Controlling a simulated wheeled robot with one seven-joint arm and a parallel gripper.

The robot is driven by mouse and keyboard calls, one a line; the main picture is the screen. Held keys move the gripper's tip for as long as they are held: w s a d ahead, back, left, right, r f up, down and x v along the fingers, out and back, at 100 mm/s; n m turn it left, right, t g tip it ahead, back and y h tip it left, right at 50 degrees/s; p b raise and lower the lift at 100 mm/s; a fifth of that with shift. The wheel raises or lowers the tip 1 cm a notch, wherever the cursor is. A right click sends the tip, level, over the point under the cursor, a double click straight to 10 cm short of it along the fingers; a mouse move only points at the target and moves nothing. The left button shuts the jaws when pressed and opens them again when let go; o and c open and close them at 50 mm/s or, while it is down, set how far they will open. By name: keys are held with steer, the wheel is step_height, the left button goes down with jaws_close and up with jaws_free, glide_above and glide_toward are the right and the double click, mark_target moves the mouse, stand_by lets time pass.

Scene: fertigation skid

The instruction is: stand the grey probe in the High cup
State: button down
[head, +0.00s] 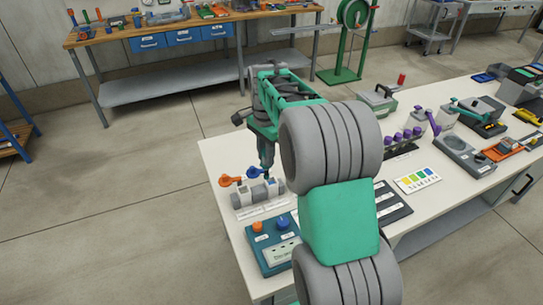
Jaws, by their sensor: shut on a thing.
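My gripper (267,175) points down at the left end of the white bench, right beside a blue round-ended handle (254,173). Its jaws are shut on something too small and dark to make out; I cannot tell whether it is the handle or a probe. The handle sits on a grey and white pipe piece (245,197), with an orange handle (228,181) to its left. I cannot pick out the grey probe or a cup marked High; my arm hides part of the bench.
A teal box (259,254) with orange and blue knobs stands in front. Right of my arm are a rack with purple-topped items (404,141), a colour chart (417,180), a dark tray (393,207) and a grey device (464,153). The bench's left corner is bare.

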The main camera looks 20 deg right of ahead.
step_height(320, 180, down, 10)
steer(key=w+d+m+b, duration=0.2)
steer(key=m+b, duration=0.1)
steer(key=b, duration=0.2)
steer(key=shift+d, duration=0.3)
steer(key=shift+w+f, duration=0.1)
steer(key=c, duration=1.1)
jaws_free()
step_height(320, 180, up, 7)
steer(key=p, duration=0.5)
